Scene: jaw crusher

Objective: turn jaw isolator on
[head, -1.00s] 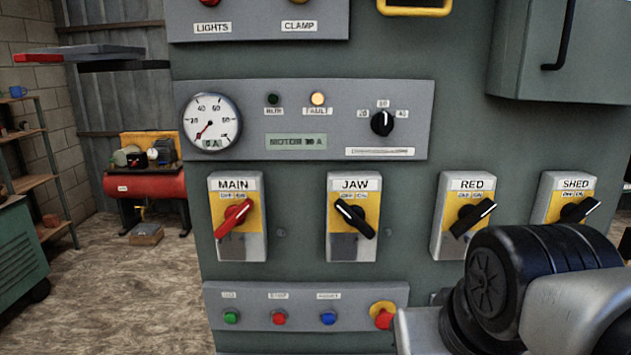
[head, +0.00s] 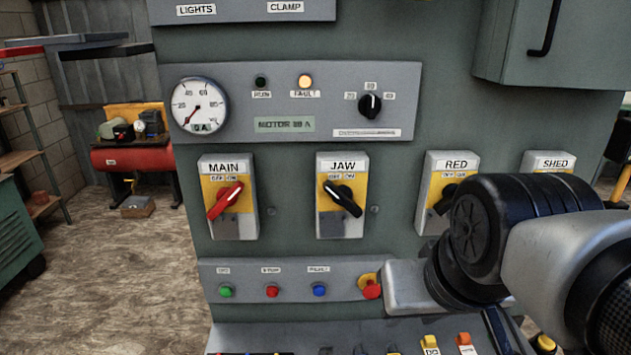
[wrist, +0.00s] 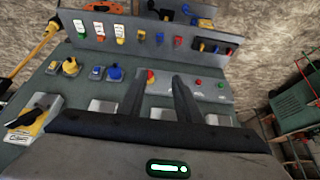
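The jaw isolator (head: 342,195) is a grey box with a yellow plate labelled JAW, in the middle of the head view. Its black handle slants, with the white-marked end at upper left, on the OFF side. My gripper (wrist: 159,80) shows in the wrist view as two dark fingers, apart, with nothing seen between them. In the head view my arm is at lower right, right of and below the jaw isolator and apart from it; the fingers cannot be made out there. A black handle on yellow (wrist: 25,120) shows at the wrist view's left; I cannot tell which isolator it is.
The MAIN isolator (head: 228,197), with a red handle, is to the left. The RED isolator (head: 437,190) is to the right, partly behind my arm, like the SHED isolator (head: 546,162). A button strip (head: 295,281) with a red stop button (head: 371,290) runs below.

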